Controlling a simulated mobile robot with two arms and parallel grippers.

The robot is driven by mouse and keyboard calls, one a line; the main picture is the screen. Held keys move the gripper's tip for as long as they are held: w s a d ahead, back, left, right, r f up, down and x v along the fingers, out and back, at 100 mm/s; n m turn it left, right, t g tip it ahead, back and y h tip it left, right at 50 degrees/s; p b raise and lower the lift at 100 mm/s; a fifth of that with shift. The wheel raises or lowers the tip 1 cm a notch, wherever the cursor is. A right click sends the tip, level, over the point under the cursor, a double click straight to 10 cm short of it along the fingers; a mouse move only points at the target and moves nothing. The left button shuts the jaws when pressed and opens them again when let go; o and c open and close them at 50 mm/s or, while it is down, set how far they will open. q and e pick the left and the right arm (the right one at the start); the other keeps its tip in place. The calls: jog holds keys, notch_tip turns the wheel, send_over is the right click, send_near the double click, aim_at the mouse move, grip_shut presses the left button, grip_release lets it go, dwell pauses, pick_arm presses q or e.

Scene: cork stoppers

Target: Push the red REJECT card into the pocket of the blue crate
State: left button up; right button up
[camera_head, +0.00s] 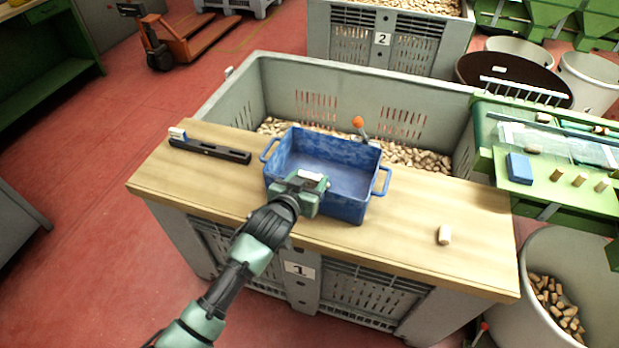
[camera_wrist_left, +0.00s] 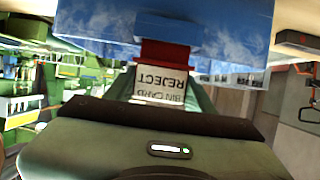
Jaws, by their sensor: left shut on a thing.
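The blue crate (camera_head: 345,207) stands on a wooden board, with a handle at each end. My left gripper (camera_head: 312,190) is at its front wall, left of the middle. In the left wrist view the red REJECT card (camera_wrist_left: 163,82) is between the green fingers of my left gripper (camera_wrist_left: 164,90), which is shut on it. Its white printed part reads upside down, and its red band is up against the crate wall (camera_wrist_left: 225,32). A darker blue strip lies there; I cannot tell whether the card's edge is inside the pocket. My right gripper is not in view.
The wooden board (camera_head: 410,235) lies across the front of a grey bin (camera_head: 375,95) of corks. A black bar (camera_head: 210,150) lies at left. An orange-topped object (camera_head: 358,122) rises behind the crate.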

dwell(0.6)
pick_arm(q)
jog(key=shift+f+b, duration=0.7)
jog(key=shift+f, duration=0.3)
jog(key=o, duration=1.4)
jog(key=v, duration=0.8)
jog(key=shift+b, duration=0.35)
